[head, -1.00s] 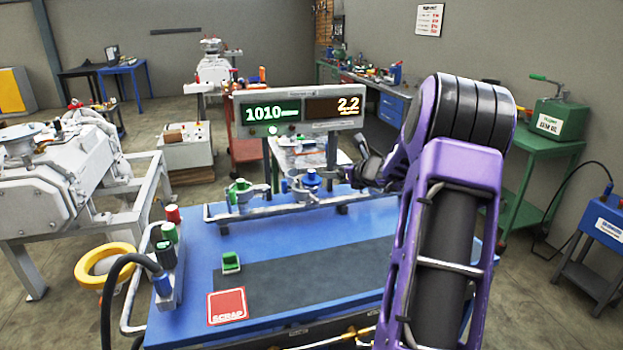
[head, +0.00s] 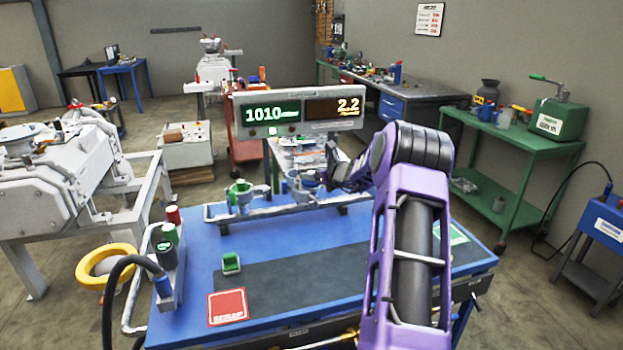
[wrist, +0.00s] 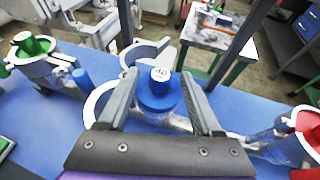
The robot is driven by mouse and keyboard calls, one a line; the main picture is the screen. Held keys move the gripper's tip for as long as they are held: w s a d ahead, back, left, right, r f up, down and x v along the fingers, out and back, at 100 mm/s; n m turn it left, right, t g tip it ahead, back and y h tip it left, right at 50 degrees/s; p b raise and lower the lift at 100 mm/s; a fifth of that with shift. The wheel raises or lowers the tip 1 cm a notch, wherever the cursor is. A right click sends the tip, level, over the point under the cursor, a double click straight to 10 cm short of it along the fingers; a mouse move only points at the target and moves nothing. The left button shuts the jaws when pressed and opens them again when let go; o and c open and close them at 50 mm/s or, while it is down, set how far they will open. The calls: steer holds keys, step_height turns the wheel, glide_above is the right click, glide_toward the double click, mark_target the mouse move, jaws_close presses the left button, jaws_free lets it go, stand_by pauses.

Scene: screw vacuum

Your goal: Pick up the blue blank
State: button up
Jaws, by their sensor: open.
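The blue blank (wrist: 158,98) is upright in the middle of the wrist view, with a white numbered top on its blue knob. It sits at a pipe fitting on the rail along the blue bench. My gripper (wrist: 157,80) is open, and its two fingers show on either side of the blank. The picture does not show contact. In the head view my gripper (head: 338,178) is at the bench's back rail, and it and the arm partly hide the blank.
A green blank (wrist: 32,45) sits in a ring clamp at left, and a red part (wrist: 309,126) is at right. The display panel (head: 300,112) rises behind the rail. The bench front holds a red scrap square (head: 228,306) and green block (head: 231,262).

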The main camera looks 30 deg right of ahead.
jaws_close()
stand_by(0.4)
